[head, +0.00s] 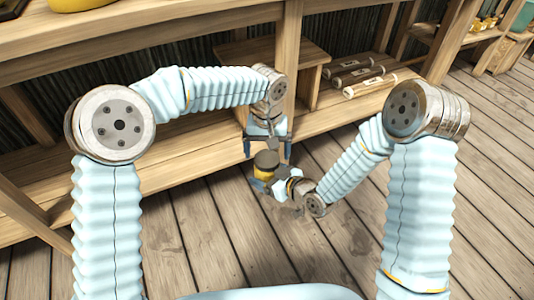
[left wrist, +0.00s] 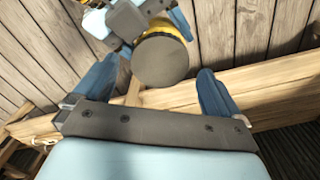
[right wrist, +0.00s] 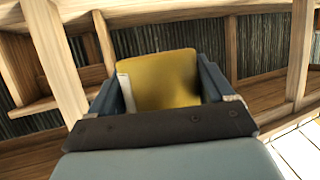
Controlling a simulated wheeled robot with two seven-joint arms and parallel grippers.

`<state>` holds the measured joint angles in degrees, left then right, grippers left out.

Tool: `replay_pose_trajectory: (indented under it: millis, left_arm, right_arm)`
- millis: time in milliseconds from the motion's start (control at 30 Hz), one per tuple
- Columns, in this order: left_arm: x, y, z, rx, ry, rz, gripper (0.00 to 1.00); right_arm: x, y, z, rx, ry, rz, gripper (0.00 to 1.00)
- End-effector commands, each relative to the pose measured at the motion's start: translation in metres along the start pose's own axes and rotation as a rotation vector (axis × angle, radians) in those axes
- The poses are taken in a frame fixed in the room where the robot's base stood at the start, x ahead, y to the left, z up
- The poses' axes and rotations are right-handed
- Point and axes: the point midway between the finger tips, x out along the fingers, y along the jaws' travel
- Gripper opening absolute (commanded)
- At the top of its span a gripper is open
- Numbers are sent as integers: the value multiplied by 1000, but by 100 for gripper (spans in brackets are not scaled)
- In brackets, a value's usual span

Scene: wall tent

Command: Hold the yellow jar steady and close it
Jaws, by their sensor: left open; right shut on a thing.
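The yellow jar (head: 263,174) is held above the floor in front of the shelf, with a dark grey-brown round top (head: 267,158). In the left wrist view this round top (left wrist: 160,62) faces the camera, with a little yellow behind its edge. I cannot tell how tightly it sits. My right gripper (head: 275,184) is shut on the jar from the side; the yellow wall (right wrist: 160,80) fills the space between its fingers in the right wrist view. My left gripper (head: 268,153) is open just above the jar, its fingers spread on either side of the top.
A wooden shelf unit (head: 190,150) stands behind the arms, with a post near the left gripper. Several pale cylindrical objects (head: 360,76) lie on its lower board at the right. The plank floor (head: 215,240) below is clear.

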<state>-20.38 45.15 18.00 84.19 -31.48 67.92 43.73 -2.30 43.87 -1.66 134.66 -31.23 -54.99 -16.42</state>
Motion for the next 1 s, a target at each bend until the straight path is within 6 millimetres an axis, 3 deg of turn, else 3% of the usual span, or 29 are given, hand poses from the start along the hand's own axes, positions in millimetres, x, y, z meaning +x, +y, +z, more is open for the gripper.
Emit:
replay_pose_trajectory:
  millis: [200, 733, 867, 1000]
  left_arm:
    - [-24, 0, 0, 0, 1, 0, 98]
    - [-28, 0, 0, -1, 1, 1, 100]
    - [-44, 0, -1, -1, 4, 1, 100]
    - [-74, 0, -1, -1, 5, 2, 100]
  right_arm:
    - [0, 0, 0, 0, 1, 0, 0]
    - [0, 0, 0, 0, 1, 0, 0]
    - [0, 0, 0, 0, 1, 0, 0]
    - [0, 0, 0, 0, 1, 0, 0]
